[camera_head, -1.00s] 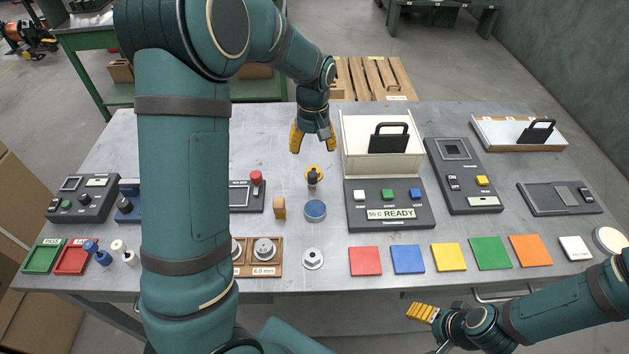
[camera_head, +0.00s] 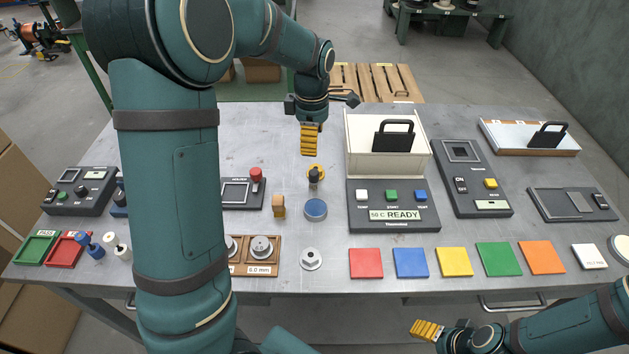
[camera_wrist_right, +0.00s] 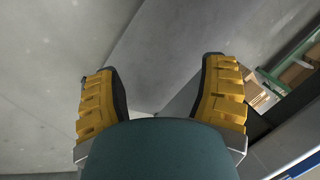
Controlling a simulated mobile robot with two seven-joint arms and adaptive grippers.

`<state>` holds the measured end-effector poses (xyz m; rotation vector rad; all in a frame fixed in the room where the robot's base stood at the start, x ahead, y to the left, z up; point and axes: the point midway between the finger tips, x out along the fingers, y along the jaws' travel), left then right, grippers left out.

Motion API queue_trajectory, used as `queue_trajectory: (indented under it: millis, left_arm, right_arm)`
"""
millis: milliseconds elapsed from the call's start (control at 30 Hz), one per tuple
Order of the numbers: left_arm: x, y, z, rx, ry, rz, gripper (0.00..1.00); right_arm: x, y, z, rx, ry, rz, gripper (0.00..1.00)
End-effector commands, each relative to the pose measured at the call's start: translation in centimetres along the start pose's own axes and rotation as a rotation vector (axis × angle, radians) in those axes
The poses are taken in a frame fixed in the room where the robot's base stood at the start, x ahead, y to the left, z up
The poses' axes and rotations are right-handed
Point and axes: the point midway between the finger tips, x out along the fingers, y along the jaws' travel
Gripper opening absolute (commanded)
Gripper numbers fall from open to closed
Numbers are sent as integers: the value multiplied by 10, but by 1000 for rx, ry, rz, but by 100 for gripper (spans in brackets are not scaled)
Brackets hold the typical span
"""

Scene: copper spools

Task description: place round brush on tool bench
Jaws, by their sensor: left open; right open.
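A small upright piece with a dark stem and a yellow ring, which looks like the round brush (camera_head: 315,178), stands on the grey metal bench top (camera_head: 330,275). My left gripper (camera_head: 310,140) points down just behind it, open and empty. Its fingers overlap from this angle, and the gap to the brush is hard to judge. My right gripper (camera_head: 427,329) is in front of the bench's front edge. The right wrist view shows its two yellow fingers (camera_wrist_right: 162,95) apart with nothing between them.
A blue round tin (camera_head: 316,209), a wooden block (camera_head: 279,206) and a white flanged spool (camera_head: 311,259) stand near the brush. A cream box-topped device (camera_head: 384,160) stands to the right. Coloured squares (camera_head: 410,262) line the front. My left arm hides part of the bench's left.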

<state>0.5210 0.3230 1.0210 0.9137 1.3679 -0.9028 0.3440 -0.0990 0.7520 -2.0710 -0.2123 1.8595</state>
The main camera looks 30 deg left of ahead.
Motion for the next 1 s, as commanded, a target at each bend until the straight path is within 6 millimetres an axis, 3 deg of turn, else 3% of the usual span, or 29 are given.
queue_trajectory:
  millis: [100,300,633,1000]
  left_arm:
    - [27,-1,0,1,2,-4,64]
    - [60,0,0,2,1,-3,64]
    - [80,-1,0,3,1,-3,64]
    - [125,0,2,3,0,-1,64]
  right_arm:
    - [8,3,-1,0,3,0,72]
    - [15,6,-2,-1,8,0,72]
    - [20,8,-3,-1,11,1,72]
    - [34,13,-4,-2,18,1,72]
